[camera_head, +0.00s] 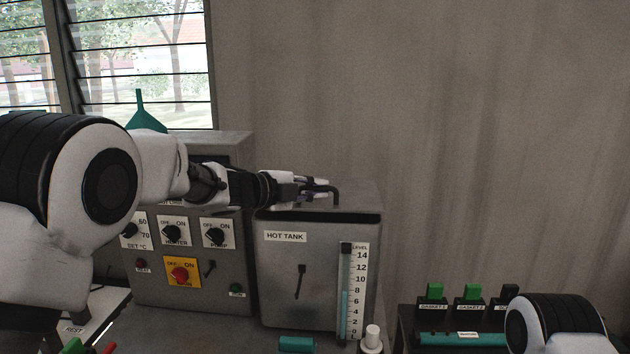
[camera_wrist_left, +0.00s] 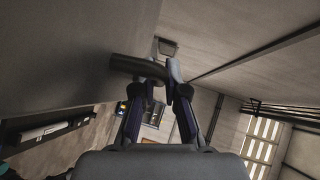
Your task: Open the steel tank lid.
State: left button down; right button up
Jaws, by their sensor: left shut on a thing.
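The steel hot tank (camera_head: 285,285) stands in the middle of the head view, with a label and a level gauge on its front. Its grey lid (camera_head: 362,190) is on top, and a dark band shows below the lid's front edge. My left gripper (camera_head: 325,189) is shut on the dark bent lid handle (camera_head: 336,197). In the left wrist view the fingers (camera_wrist_left: 160,82) close around the handle (camera_wrist_left: 136,67), close to the lid's surface. My right arm shows only at the lower right; its gripper is out of view.
A control panel (camera_head: 190,270) with knobs and switches adjoins the tank's left side, with a teal funnel (camera_head: 144,112) behind. A white-capped item (camera_head: 372,336) and a teal cylinder (camera_head: 297,344) are in front. A gasket rack (camera_head: 462,340) is at right. The wall above is bare.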

pick_arm(q)
jog(key=w+r+n+g+p, duration=0.1)
jog(key=w+r+p, duration=0.2)
jog(key=r+p, duration=0.2)
jog(key=w+r+n+g+y+p, duration=0.1)
jog(key=r+p, duration=0.4)
jog(key=p, duration=0.7)
jog(key=shift+w+r+g, duration=0.4)
jog(key=shift+w+g, duration=0.2)
jog(key=shift+w, duration=0.55)
